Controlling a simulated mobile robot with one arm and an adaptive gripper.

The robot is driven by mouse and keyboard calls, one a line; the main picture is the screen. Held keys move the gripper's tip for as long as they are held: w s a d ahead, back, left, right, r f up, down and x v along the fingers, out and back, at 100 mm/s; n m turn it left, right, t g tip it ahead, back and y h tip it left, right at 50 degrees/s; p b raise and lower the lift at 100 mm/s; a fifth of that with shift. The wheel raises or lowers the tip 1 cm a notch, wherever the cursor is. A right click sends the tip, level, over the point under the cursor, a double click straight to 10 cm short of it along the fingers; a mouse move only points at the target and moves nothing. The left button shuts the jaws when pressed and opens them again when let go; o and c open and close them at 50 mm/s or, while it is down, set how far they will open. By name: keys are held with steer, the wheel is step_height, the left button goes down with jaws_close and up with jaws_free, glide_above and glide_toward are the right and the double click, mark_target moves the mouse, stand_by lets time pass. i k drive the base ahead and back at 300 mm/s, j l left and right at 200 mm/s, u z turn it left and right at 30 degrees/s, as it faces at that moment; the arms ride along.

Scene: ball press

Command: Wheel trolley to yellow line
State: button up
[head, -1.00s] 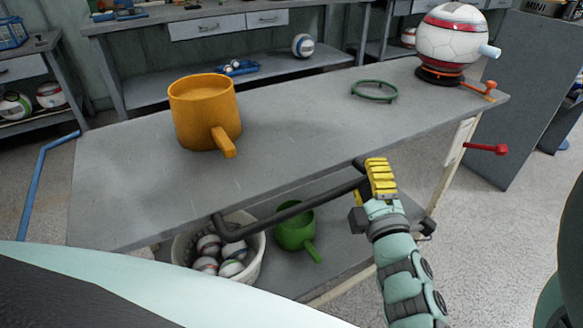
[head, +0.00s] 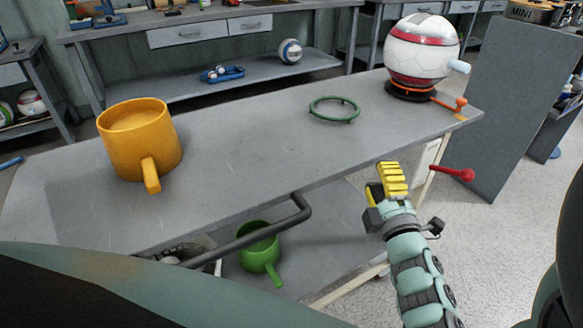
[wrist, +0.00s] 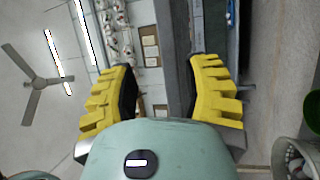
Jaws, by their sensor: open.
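The trolley is a grey table (head: 230,180) with a lower shelf (head: 345,220) and a dark handle bar (head: 250,232) along its near side. My gripper (head: 384,172) is to the right of the handle's bent end, apart from it, near the trolley's front edge. In the wrist view my gripper (wrist: 162,68) is open and its yellow fingers hold nothing. A dark grey vertical surface shows between and beyond them; I cannot tell which part it is. No yellow line shows in either view.
On the trolley top are an orange mug (head: 140,140), a green ring (head: 334,109) and a ball press (head: 424,52) with a ball. A green mug (head: 260,248) is on the shelf. A red-knobbed lever (head: 453,173) juts right.

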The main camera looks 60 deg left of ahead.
mark_target(284, 159)
steer(key=k+j, duration=0.15)
steer(key=k, duration=0.3)
steer(key=k+j, duration=0.1)
steer(key=k, duration=0.35)
